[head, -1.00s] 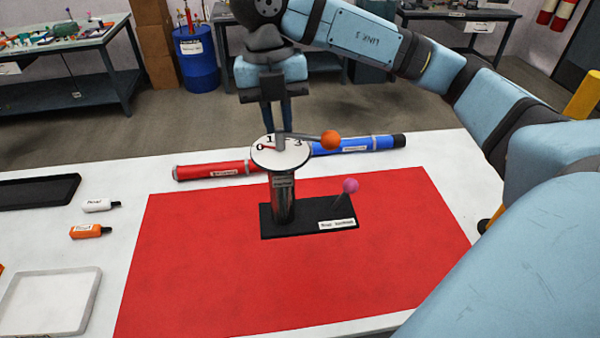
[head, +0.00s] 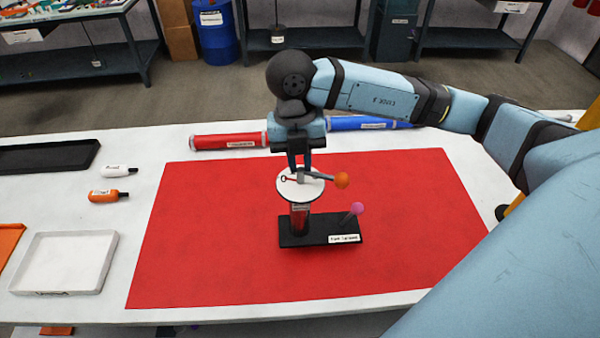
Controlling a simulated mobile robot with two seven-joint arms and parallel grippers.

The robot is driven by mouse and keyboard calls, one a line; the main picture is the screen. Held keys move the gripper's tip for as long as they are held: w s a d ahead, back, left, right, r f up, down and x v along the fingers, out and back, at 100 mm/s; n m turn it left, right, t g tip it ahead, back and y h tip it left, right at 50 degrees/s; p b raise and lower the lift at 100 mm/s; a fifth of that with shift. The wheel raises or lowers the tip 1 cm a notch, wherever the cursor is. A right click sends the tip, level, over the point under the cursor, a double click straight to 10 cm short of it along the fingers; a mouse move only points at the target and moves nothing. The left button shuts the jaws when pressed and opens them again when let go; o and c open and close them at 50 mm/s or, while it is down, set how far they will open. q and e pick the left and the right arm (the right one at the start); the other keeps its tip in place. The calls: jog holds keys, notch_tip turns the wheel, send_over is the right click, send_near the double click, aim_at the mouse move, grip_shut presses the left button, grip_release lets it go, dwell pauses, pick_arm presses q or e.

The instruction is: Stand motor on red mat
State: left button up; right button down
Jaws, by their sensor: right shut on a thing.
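My right gripper (head: 300,168) points down from behind, shut on the lever's hub at the top of the dial. My left gripper is not in view.
A red tube (head: 225,141) and a blue tube (head: 350,123) lie behind the mat. A white tray (head: 65,264), a black tray (head: 40,158), a white bottle (head: 114,171) and an orange bottle (head: 104,196) are at the left. The mat around the device is clear.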

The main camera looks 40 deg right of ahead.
aim_at(300, 172)
jog(key=shift+f, duration=2.05)
jog(key=c, duration=1.1)
grip_release()
jog(key=shift+f, duration=0.1)
notch_tip(300, 172, up, 12)
jog(key=w, duration=0.1)
jog(key=shift+w, duration=0.35)
